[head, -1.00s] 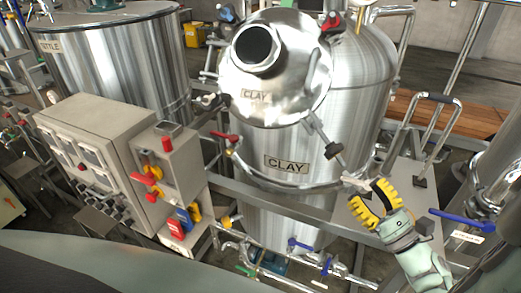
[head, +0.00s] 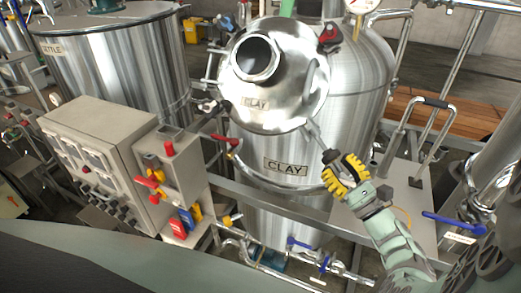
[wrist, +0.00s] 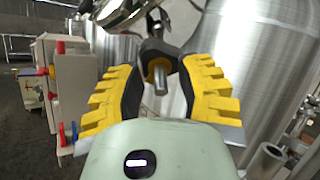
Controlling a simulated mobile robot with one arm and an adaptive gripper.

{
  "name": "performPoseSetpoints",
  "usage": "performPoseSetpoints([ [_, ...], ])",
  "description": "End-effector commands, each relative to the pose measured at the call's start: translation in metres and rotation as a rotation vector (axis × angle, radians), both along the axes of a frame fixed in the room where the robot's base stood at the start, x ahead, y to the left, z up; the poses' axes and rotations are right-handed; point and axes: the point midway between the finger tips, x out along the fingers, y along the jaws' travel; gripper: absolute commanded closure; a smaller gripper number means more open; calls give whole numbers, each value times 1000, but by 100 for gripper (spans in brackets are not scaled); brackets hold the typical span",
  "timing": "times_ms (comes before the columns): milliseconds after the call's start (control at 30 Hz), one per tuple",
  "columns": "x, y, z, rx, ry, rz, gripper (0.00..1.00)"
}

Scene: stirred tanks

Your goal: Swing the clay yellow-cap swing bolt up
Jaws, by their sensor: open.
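The CLAY tank (head: 345,100) has a round steel lid (head: 300,95), tilted up, with a wide port. A swing bolt (head: 316,136) hangs at the lid's lower right, sloping down to a dark end beside my gripper (head: 338,172). In the wrist view, the swing bolt's dark nut with a yellow ring (wrist: 158,63) and grey rod tip lies between the open jaws of my gripper (wrist: 158,80). The yellow fingers partly hide the bolt's end in the head view.
A red-capped bolt (head: 330,38) is at the lid's upper right; a red-handled one (head: 226,141) is lower left. A control box (head: 100,145) stands left. A steel handrail (head: 430,125) and blue-handled valve (head: 452,222) are right of my arm.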

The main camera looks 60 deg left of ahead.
Motion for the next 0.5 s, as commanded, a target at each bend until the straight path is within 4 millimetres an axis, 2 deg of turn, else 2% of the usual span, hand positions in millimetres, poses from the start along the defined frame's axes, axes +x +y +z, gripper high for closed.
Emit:
performPoseSetpoints([
  [33, -1, 0, 0, -1, 0, 2, 71],
  [300, 0, 0, 0, 0, 1, 1, 99],
  [500, 0, 0, 0, 0, 0, 0, 100],
])
